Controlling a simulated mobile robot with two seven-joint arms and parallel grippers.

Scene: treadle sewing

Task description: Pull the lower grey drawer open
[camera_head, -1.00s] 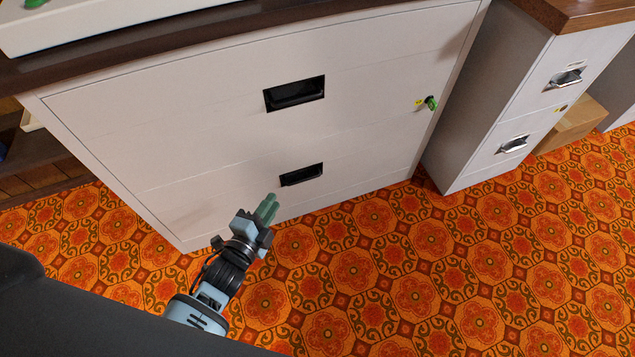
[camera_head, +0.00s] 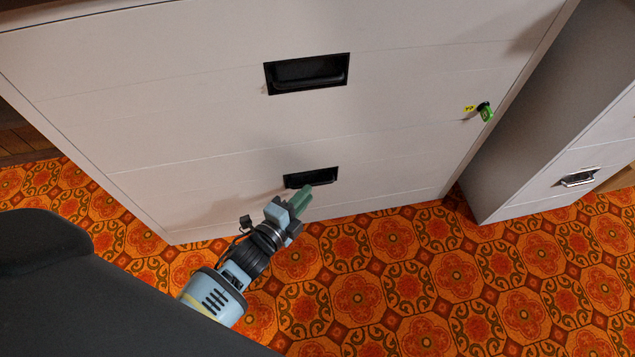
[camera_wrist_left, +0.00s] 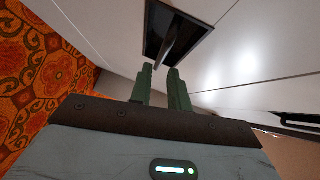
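The lower drawer (camera_head: 230,190) is the bottom front of a wide pale grey cabinet and looks closed, flush with the front. Its handle is a black recessed pull (camera_head: 311,177), which also shows in the left wrist view (camera_wrist_left: 178,30), straight beyond the fingers. My left gripper (camera_head: 304,192) has green fingers and is just in front of and below this pull in the head view. My right gripper is not in view.
Above is an upper drawer with a larger black pull (camera_head: 307,73). A green key (camera_head: 485,111) sticks out at the cabinet's right. A second, narrower cabinet (camera_head: 560,130) stands to the right. The patterned orange carpet (camera_head: 420,280) in front is clear.

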